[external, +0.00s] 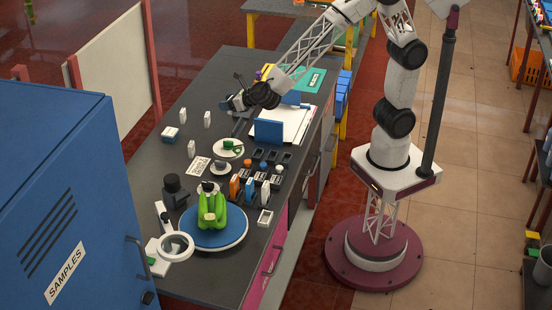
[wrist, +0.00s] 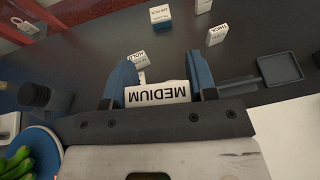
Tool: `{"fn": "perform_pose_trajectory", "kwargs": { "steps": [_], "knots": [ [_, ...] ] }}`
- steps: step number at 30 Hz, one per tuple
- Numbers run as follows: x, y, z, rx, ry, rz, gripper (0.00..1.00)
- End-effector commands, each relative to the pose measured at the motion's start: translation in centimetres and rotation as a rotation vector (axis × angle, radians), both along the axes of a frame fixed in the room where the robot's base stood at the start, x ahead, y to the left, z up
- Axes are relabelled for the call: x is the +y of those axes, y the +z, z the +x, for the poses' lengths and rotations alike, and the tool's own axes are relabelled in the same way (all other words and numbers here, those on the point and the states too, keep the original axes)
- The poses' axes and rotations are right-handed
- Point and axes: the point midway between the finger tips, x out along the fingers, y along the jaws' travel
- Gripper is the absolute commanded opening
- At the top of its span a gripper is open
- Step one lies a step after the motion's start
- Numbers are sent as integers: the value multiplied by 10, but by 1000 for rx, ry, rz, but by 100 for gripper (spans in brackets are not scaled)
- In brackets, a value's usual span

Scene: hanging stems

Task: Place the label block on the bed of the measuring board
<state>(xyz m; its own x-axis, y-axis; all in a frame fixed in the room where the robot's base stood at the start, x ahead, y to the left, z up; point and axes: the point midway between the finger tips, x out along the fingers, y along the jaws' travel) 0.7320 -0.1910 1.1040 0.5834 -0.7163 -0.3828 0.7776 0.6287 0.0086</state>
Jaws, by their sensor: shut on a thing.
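My gripper (external: 236,102) is over the far part of the dark bench. In the wrist view its blue fingers (wrist: 160,88) are shut on a white label block (wrist: 158,93) reading MEDIUM, upside down in the picture. The held block is not clear in the external view. A flat white board (external: 292,122) with blue upright pieces lies right of my gripper and below it in the picture; it seems to be the measuring board. A white surface, likely the same board (wrist: 290,130), shows at lower right in the wrist view. The held block appears apart from it.
Several white blocks stand on the bench, one reading THICK (wrist: 217,35) and one with a blue part (external: 169,133). A dark square pan (wrist: 280,68) lies beside the board. A blue turntable (external: 215,237) with green fruit and a blue cabinet (external: 55,200) are nearer.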

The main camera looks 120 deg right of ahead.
Motion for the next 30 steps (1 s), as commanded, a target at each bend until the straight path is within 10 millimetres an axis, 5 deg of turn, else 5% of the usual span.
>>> {"fn": "perform_pose_trajectory", "kwargs": {
  "steps": [16, 30],
  "knots": [
    [-8, 6, -124, -7, -88, -1, 26],
    [-10, -8, -229, 0, -162, -2, 26]
  ]
}}
